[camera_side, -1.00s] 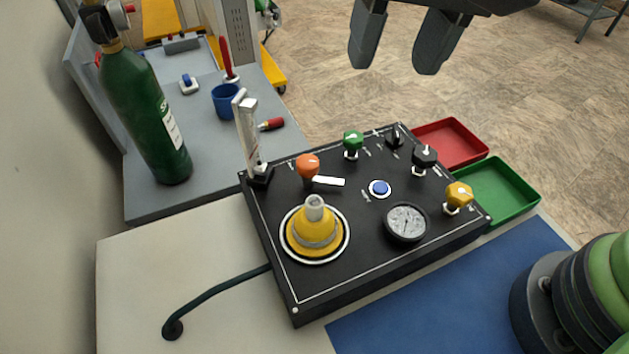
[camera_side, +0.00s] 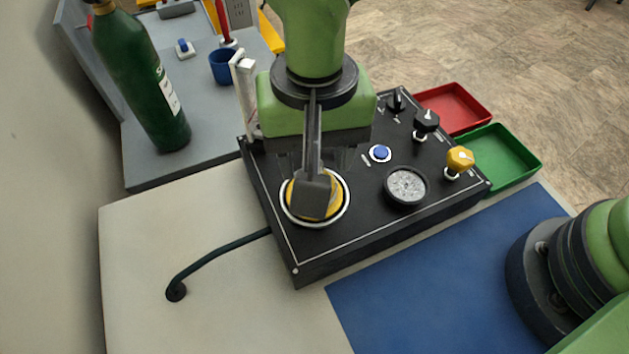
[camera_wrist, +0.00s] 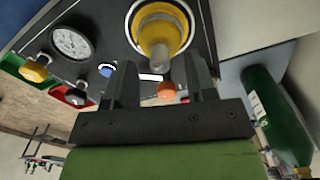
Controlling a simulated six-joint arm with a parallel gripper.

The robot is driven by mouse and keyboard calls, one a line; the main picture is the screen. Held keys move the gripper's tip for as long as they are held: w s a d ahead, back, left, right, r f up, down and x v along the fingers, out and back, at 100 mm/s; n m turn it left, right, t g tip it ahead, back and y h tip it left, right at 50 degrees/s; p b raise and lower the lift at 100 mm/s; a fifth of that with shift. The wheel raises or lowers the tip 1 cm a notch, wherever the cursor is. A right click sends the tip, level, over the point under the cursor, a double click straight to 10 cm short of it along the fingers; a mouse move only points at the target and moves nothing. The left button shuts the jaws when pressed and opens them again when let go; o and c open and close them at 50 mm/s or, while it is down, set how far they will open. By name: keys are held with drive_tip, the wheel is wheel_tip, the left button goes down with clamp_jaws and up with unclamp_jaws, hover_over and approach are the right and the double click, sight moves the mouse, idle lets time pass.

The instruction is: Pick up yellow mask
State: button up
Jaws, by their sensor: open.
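The yellow mask (camera_side: 333,207) sits in a white-ringed round seat on the black panel (camera_side: 290,248). In the side view my gripper (camera_side: 314,195) is over it and hides most of it. In the wrist view the mask (camera_wrist: 160,28) shows a yellow body with a grey tube end, just beyond the fingertips and roughly between their lines. My gripper (camera_wrist: 160,75) is open there, its two dark fingers apart with nothing held. I cannot tell from the side view whether a finger touches the mask.
A clear upright tube (camera_side: 244,95) stands near my wrist. Red (camera_side: 488,119) and green (camera_side: 535,165) trays lie right. A green cylinder (camera_side: 140,85) stands left.

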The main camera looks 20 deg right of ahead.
drive_tip(key=shift+f, duration=0.95)
drive_tip(key=shift+c, duration=0.5)
clamp_jaws()
drive_tip(key=shift+r, duration=0.15)
wheel_tip(320, 180, up, 10)
drive_tip(key=shift+f, duration=0.1)
